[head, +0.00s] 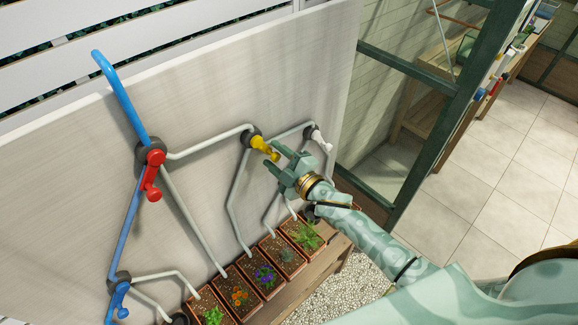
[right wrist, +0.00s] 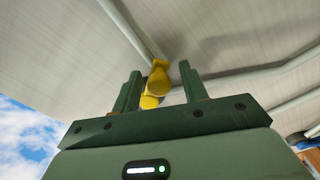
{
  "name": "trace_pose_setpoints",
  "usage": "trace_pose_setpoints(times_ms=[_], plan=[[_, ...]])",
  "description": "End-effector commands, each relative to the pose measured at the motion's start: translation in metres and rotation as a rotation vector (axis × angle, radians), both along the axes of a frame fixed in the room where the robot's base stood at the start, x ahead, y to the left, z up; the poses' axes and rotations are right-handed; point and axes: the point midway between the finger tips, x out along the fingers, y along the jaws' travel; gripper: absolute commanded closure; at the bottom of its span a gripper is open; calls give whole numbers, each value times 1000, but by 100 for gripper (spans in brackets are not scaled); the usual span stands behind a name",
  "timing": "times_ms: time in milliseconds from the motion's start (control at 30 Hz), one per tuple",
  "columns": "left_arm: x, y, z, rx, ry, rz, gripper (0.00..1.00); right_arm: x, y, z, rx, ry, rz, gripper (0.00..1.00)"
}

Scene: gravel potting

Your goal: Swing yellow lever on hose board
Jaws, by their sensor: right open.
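The hose board (head: 210,110) is a pale upright panel with grey and blue pipes on it. The yellow lever (head: 262,145) sits on a dark round valve at the board's middle right and slants down to the right. My right gripper (head: 271,157) is open, with its fingers right at the lever's lower end. In the right wrist view the yellow lever (right wrist: 158,80) shows between the two open fingers (right wrist: 158,92). I cannot tell whether a finger touches it. My left gripper is not in view.
A red lever (head: 152,175), a blue lever (head: 120,298) and a white lever (head: 321,139) sit on nearby valves. Several planted pots (head: 265,277) stand on a wooden bench below. A green-framed glass wall (head: 425,150) stands right of the board.

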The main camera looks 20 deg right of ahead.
Motion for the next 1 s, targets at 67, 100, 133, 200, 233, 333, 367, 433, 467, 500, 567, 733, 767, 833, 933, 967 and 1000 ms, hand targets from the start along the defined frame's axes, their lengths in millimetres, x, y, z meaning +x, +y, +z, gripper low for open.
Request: trace_pose_setpoints(times_ms=[67, 100, 133, 200, 233, 333, 367, 433, 467, 500, 567, 733, 767, 833, 933, 967, 1000], plan=[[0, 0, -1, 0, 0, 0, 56, -10, -4, -1, -1, 1, 0, 57], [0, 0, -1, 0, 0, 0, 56, -17, -7, -1, -1, 2, 0, 57], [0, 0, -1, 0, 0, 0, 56, -23, -9, -2, -1, 3, 1, 57], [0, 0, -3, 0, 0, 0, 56, -40, -16, -2, -2, 4, 1, 57], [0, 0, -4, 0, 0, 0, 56, -48, -19, -2, -2, 3, 2, 57], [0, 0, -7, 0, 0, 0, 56, -75, -29, -3, -3, 4, 3, 57], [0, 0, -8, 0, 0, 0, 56, -83, -32, -3, -3, 4, 3, 57], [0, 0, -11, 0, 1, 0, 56, -100, -38, -3, -4, 4, 3, 57], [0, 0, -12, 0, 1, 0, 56, -106, -41, -3, -4, 4, 3, 57], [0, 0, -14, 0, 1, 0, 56, -114, -44, -3, -3, 4, 3, 57], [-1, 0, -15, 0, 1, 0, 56, -125, -48, -2, -3, 3, 3, 57], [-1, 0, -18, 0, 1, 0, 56, -143, -56, -1, -2, 1, 3, 57], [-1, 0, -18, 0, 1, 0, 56, -145, -56, -1, -2, 1, 3, 57], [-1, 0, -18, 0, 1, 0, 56, -147, -57, 0, -2, 1, 3, 57], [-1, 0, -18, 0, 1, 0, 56, -148, -57, 0, -2, 0, 4, 57], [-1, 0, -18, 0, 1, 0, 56, -148, -57, 0, -2, 0, 4, 57], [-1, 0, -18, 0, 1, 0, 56, -148, -57, 0, -2, 0, 4, 57]])
